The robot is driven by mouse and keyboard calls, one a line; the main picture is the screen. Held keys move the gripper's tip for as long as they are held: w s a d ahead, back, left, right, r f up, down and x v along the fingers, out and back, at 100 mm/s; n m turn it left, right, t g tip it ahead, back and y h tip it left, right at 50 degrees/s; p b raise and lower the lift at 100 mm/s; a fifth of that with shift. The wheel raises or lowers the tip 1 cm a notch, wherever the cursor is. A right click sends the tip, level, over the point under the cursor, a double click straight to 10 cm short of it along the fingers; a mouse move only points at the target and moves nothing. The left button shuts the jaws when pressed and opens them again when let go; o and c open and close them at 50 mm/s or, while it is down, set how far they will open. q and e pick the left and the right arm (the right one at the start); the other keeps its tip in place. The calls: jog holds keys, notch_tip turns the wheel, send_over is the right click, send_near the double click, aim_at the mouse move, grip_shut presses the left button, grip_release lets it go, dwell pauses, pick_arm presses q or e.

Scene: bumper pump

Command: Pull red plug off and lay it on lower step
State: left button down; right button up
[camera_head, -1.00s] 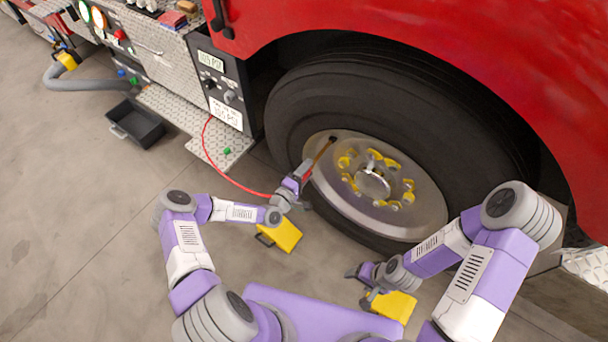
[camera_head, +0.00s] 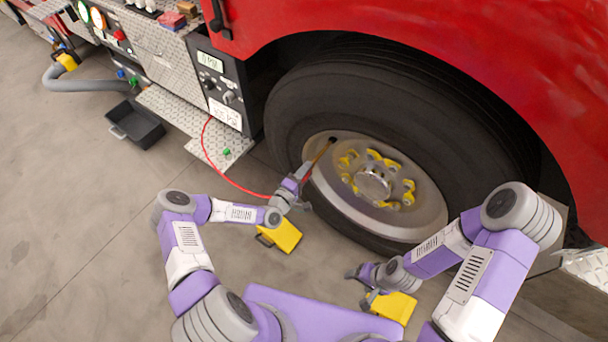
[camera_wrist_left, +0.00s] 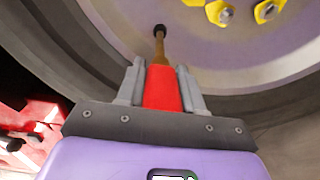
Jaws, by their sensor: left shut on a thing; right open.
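My left gripper (camera_head: 301,186) is at the near left of the wheel rim, shut on the red plug. In the left wrist view the red plug (camera_wrist_left: 162,88) sits between both fingers, in line with the brass valve stem (camera_wrist_left: 159,50). The stem runs up to a dark spot on the rim, and the plug appears still on its end. A red hose (camera_head: 222,175) runs from the panel towards this gripper. The lower step (camera_head: 179,107) is a diamond-plate ledge left of the wheel. My right gripper (camera_head: 365,284) is open and empty, low in front of the wheel.
A small green cap (camera_head: 226,152) lies on the step's near end. A black tray (camera_head: 137,124) stands on the floor left of the step. Yellow wheel chocks (camera_head: 280,235) (camera_head: 393,307) sit by the tyre (camera_head: 300,100). A gauge panel (camera_head: 222,88) rises behind the step.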

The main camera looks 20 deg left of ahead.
pick_arm(q)
jog(key=shift+v, duration=2.8)
jog(key=shift+r, duration=0.15)
